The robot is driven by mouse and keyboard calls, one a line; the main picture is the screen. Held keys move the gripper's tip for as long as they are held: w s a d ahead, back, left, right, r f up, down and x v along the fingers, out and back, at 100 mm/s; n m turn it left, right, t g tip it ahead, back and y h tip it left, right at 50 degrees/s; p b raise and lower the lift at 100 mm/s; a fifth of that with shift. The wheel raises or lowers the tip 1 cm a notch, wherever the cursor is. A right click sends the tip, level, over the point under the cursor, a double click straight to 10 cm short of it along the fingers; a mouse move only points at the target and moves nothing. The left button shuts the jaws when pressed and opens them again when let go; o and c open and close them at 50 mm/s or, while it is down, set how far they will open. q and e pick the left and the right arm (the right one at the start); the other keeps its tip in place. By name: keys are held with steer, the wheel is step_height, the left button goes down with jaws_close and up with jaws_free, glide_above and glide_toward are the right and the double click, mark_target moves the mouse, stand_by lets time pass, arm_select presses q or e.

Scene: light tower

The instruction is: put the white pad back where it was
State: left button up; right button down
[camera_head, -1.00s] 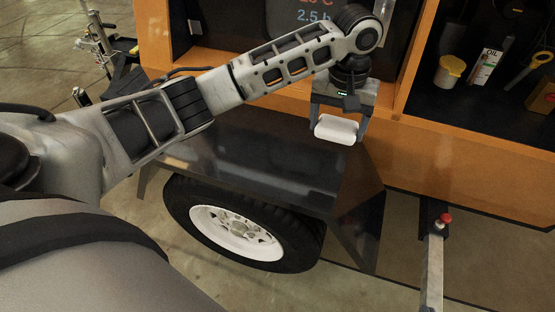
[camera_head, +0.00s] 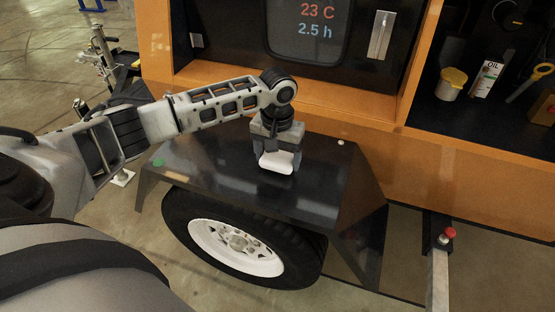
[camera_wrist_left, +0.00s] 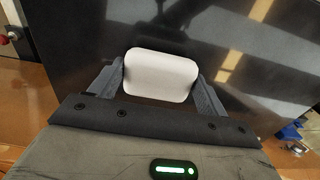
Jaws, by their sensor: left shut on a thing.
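The white pad (camera_head: 276,162) is a small rounded block held between the fingers of my left gripper (camera_head: 277,160). In the left wrist view the pad (camera_wrist_left: 161,75) sits between the two grey fingers (camera_wrist_left: 160,82), which close on its sides. In the head view, the gripper points down over the black fender (camera_head: 215,168) above the wheel. I cannot tell whether the pad touches the fender's top. My right gripper is not in view.
A green round spot (camera_head: 158,163) and a small white knob (camera_head: 340,143) are on the fender. A display panel (camera_head: 310,28) is behind. An open compartment at right holds a yellow-lidded cup (camera_head: 452,84) and an oil carton (camera_head: 487,78). A red knob (camera_head: 449,232) tops a post at lower right.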

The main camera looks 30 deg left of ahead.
mark_target(278, 158)
arm_select(q)
steer(key=shift+f, duration=0.5)
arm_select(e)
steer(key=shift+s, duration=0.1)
arm_select(q)
steer(key=o, duration=1.3)
steer(key=shift+f, duration=0.1)
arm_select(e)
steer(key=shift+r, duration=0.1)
arm_select(q)
step_height(278, 158, up, 12)
steer(key=shift+r+p, duration=0.15)
steer(key=shift+p, duration=0.75)
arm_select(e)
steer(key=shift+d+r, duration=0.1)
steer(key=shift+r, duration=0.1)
